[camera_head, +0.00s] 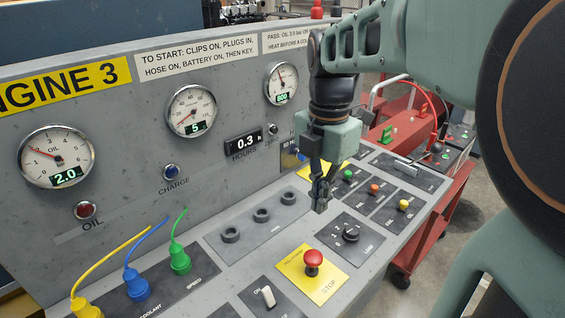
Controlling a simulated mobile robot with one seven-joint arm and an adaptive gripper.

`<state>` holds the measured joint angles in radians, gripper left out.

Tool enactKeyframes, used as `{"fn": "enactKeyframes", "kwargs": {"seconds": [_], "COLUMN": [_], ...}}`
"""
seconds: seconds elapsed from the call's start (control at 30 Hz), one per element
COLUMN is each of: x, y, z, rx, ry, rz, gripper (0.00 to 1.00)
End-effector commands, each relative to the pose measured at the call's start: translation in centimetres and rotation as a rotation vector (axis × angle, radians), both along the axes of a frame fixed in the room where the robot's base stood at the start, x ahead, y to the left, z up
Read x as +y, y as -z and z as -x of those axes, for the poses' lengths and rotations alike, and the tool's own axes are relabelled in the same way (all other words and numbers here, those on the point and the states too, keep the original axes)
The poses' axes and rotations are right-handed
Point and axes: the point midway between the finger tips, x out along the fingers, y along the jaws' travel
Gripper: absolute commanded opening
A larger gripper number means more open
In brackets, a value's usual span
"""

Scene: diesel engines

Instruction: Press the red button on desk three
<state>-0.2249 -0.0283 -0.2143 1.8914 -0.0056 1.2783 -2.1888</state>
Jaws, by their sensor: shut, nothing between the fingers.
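The desk (210,290) is a grey sloped console whose yellow sign (62,84) reads "NGINE 3", its left end cut off. The red button (313,258) is a mushroom-shaped knob on a yellow plate marked STOP, near the front edge of the desk. My gripper (320,207) points down, shut and empty, above the desk and farther back than the red button. It is apart from the button. The button is in plain view.
A black rotary knob (350,234) is right of the button and a white toggle switch (268,296) left of it. Green, orange and yellow buttons (375,188) lie behind. Coloured plugs with cables (138,287) stand at left. A red cart (425,225) stands beyond the desk.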

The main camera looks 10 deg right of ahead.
Motion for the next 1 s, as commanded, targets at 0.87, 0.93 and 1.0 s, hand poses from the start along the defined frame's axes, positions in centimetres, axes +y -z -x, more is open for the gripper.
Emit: {"fn": "enactKeyframes", "kwargs": {"seconds": [0.87, 0.93, 1.0], "x": [0.0, 0.0, 0.0], "y": [13.2, 13.7, 13.9], "z": [0.0, 0.0, 0.0], "rx": [0.002, 0.002, 0.0], "ry": [0.002, 0.002, 0.002], "rz": [0.0, 0.0, 0.0], "gripper": [0.0, 0.0, 0.0]}}
